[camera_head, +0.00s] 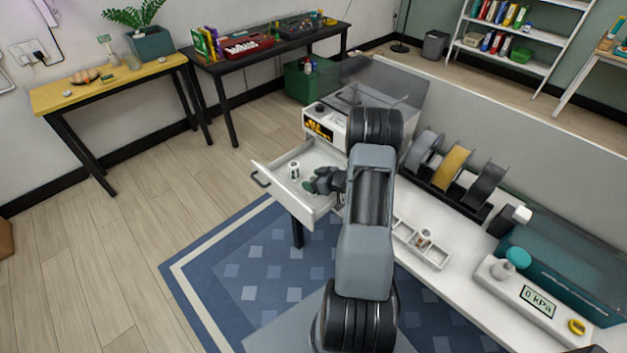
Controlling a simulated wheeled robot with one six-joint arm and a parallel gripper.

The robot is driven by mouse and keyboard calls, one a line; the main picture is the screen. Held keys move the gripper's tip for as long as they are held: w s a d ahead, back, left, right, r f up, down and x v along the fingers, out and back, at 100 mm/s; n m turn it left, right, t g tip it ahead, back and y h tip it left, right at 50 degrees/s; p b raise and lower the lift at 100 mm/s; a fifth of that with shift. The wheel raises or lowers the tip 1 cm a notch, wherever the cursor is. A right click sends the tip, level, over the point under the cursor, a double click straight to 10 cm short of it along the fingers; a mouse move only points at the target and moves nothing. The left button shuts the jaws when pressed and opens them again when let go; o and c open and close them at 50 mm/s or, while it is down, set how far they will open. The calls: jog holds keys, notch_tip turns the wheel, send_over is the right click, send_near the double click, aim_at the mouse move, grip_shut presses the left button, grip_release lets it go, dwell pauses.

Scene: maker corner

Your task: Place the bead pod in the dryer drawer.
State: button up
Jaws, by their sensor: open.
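The dryer drawer (268,168) is pulled out from the white dryer (325,124), its black handle facing left. A small white cylinder with a dark band, seemingly a bead pod (294,170), stands upright inside it. My gripper (311,185) is over the right part of the drawer, just right of this pod, open and apart from it. A similar small cylinder (424,238) stands in a white compartment tray (435,257) on the bench. My arm covers part of the dryer and bench.
Filament spools (453,167) stand on the white bench (457,285) right of my arm. A pump unit with a display (515,290) and a teal case (560,272) are further right. The floor left of the drawer is clear.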

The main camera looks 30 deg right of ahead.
jog(key=shift+r, duration=0.25)
jog(key=v, duration=1.1)
jog(key=shift+s+d, duration=0.1)
jog(key=shift+d+r, duration=0.1)
jog(key=shift+r, duration=0.25)
jog(key=w+a+r+m+g+h, duration=0.1)
jog(key=w+a+r+h, duration=0.2)
jog(key=r, duration=0.5)
jog(key=w+a+r+m+g+h, duration=0.1)
jog(key=a+r+m+h, duration=0.15)
jog(key=r+h, duration=0.4)
jog(key=s+a+r+g+y, duration=0.2)
jog(key=s+a, duration=0.6)
jog(key=a, duration=0.2)
jog(key=s+a+r+g+y, duration=0.2)
jog(key=s+a+g+y, duration=0.1)
jog(key=s+a, duration=0.5)
jog(key=shift+a+r+m, duration=0.35)
jog(key=shift+a, duration=0.8)
